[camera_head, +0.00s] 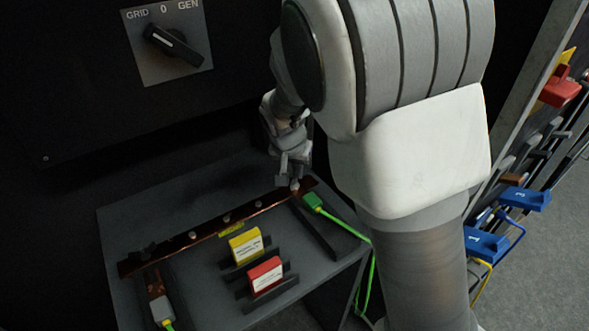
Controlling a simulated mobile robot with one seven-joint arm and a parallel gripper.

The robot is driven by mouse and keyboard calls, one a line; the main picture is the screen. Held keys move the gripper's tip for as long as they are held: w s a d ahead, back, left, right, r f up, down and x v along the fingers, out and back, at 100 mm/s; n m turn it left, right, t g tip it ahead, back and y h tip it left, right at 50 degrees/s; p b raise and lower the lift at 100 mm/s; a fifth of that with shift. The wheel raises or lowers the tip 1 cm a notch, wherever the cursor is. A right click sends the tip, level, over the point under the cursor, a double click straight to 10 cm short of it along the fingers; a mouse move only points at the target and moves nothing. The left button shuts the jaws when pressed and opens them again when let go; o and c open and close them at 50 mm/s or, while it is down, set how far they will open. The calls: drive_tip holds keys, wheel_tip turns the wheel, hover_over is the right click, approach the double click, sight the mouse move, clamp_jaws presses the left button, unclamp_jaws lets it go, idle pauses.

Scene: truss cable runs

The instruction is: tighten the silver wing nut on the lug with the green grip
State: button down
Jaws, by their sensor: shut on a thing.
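My gripper (293,178) points down at the right end of the copper bar (215,231). Its jaws are shut on the silver wing nut (295,186), which shows only as a small bright bit under the fingertips. The green grip (314,202) of the lug lies just right of and below the fingertips. A green cable runs from it over the right edge of the grey shelf. The lug's metal end and its seat on the stud are hidden or too small to make out.
A yellow block (246,247) and a red block (265,275) stand in black holders on the shelf (119,216). A grey grip (162,310) lies near the bar's left end. A rotary switch (173,42) is on the panel behind. Blue-handled cables (487,243) hang at right.

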drive_tip(key=m, duration=0.2)
drive_tip(key=m+h+p, duration=0.1)
drive_tip(key=m, duration=0.1)
drive_tip(key=shift+d+r+m+g+h, duration=0.1)
drive_tip(key=shift+m+g+h, duration=0.2)
drive_tip(key=shift+g, duration=0.1)
drive_tip(key=shift+s+d+m+g+h+p, duration=0.1)
drive_tip(key=shift+m+g+h+p, duration=0.15)
drive_tip(key=shift+m+p, duration=0.5)
drive_tip(key=shift+s+m+g+h+p, duration=0.1)
drive_tip(key=shift+m+g+h+p, duration=0.2)
drive_tip(key=shift+m, duration=0.75)
drive_tip(key=c, duration=1)
unclamp_jaws()
drive_tip(key=shift+o, duration=0.2)
drive_tip(key=p+v, duration=0.3)
drive_tip(key=v, duration=1.4)
drive_tip(key=shift+r, duration=0.15)
